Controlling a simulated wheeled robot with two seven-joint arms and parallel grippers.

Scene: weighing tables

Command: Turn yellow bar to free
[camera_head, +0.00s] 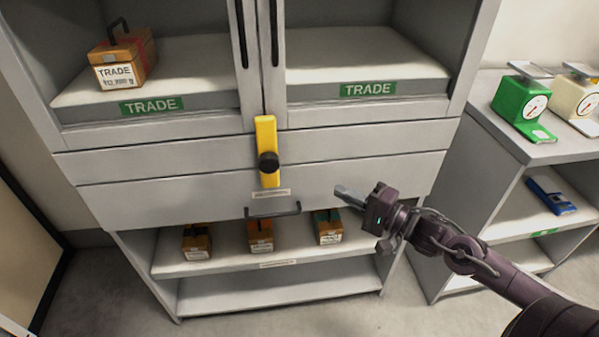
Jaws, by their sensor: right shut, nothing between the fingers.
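The yellow bar (267,137) stands upright on the front of the grey cabinet, across the meeting line of the two upper doors and the panel below. A round black knob (268,163) sits on its lower half. My right gripper (343,192) is shut and empty. It is to the right of and below the yellow bar, apart from it, in front of the drawer's right part. My left gripper does not show.
A black drawer handle (272,211) sticks out below the bar. Small wooden boxes (260,236) stand on the lower shelf. A TRADE box (124,62) is behind the upper left door. A side table (542,152) at the right bears a green scale (519,104) and a cream scale (573,98).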

